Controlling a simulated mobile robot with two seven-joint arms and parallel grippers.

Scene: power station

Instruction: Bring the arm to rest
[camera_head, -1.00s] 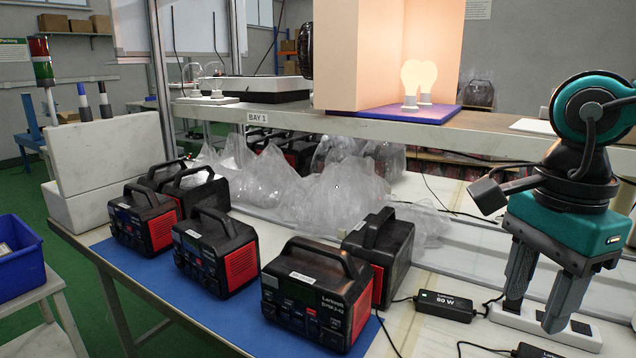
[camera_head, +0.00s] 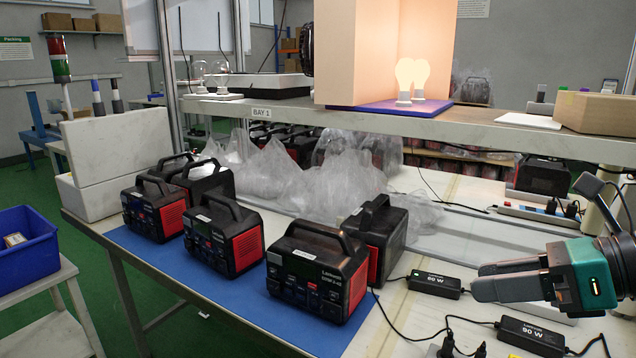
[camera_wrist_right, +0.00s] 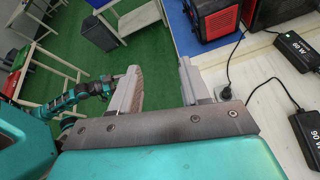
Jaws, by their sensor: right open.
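My right gripper (camera_head: 478,281) is at the right edge of the head view, turned sideways with its fingers pointing left. It is open and empty, above the workbench near the black power adapters. In the right wrist view its two grey fingers (camera_wrist_right: 160,90) stand apart with green floor and the bench edge between and beyond them. My left gripper does not show in the head view. A teal and black arm (camera_wrist_right: 75,97) shows at the left of the right wrist view; whether its gripper is open cannot be seen.
Several black and red power stations (camera_head: 318,272) stand on a blue mat (camera_head: 160,262) on the bench. Two adapters (camera_head: 435,285) (camera_head: 530,336) with cables lie near my right gripper. A shelf (camera_head: 290,114) with glowing bulbs (camera_head: 411,78) spans above. A blue bin (camera_head: 25,245) stands at left.

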